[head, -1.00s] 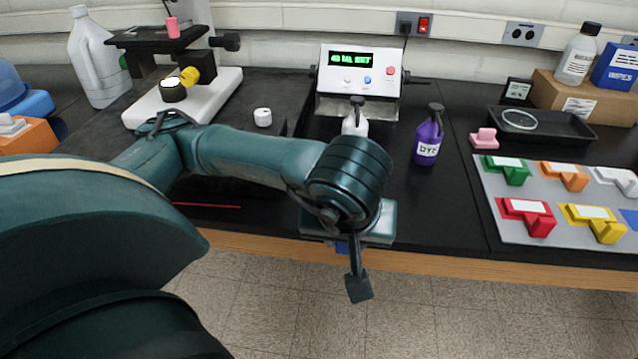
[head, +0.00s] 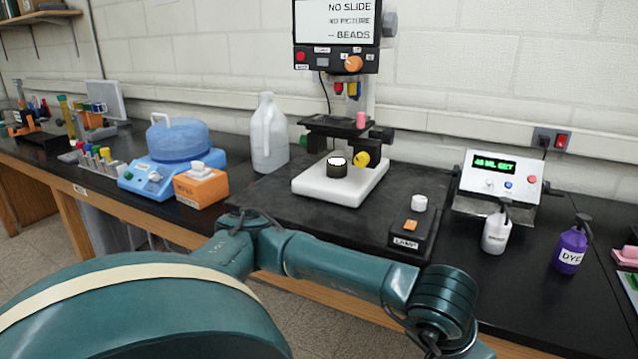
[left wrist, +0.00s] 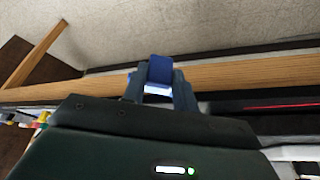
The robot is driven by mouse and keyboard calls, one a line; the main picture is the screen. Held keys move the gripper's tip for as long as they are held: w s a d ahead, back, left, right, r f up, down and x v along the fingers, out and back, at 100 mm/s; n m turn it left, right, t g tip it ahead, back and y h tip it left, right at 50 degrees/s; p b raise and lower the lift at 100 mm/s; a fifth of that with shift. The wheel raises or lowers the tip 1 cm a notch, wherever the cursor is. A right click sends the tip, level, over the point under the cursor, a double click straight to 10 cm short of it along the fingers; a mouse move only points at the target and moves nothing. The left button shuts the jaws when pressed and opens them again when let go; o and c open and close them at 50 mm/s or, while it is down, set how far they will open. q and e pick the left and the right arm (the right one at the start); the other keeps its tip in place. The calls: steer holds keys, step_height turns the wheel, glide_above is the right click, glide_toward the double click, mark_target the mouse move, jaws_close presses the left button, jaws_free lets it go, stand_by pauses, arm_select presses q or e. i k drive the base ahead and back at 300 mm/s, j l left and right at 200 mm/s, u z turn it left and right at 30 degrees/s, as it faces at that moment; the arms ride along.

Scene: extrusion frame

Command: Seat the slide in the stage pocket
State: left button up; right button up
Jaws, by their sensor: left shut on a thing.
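The microscope stage (head: 340,127) is a dark plate on the microscope above its white base (head: 318,184), near the middle of the head view. I cannot make out the pocket in it. The screen (head: 337,22) above reads "NO SLIDE", "NO PICTURE", "BEADS". My left gripper (left wrist: 158,82) shows in the left wrist view, shut on a blue slide (left wrist: 159,68) with a white part between the fingers. It is in front of the bench's wooden edge. In the head view my left arm runs to the bottom right and the gripper is outside the picture. My right gripper is not in view.
A lamp box (head: 412,236) and white cap (head: 419,203) are in front of the microscope. A white bottle (head: 496,232), purple dye bottle (head: 571,247) and dispenser (head: 497,178) are to the right. A jug (head: 268,135) and orange box (head: 201,188) are to the left.

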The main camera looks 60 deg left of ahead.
mark_target(332, 125)
steer(key=u, duration=1.35)
steer(key=i+l+u, duration=0.45)
steer(key=u, duration=0.15)
steer(key=i+j, duration=0.1)
steer(key=j, duration=2.25)
steer(key=j+z, duration=0.1)
steer(key=z, duration=0.25)
steer(key=j+z, duration=0.15)
steer(key=z, duration=0.2)
steer(key=j+z, duration=0.1)
steer(key=z, duration=0.25)
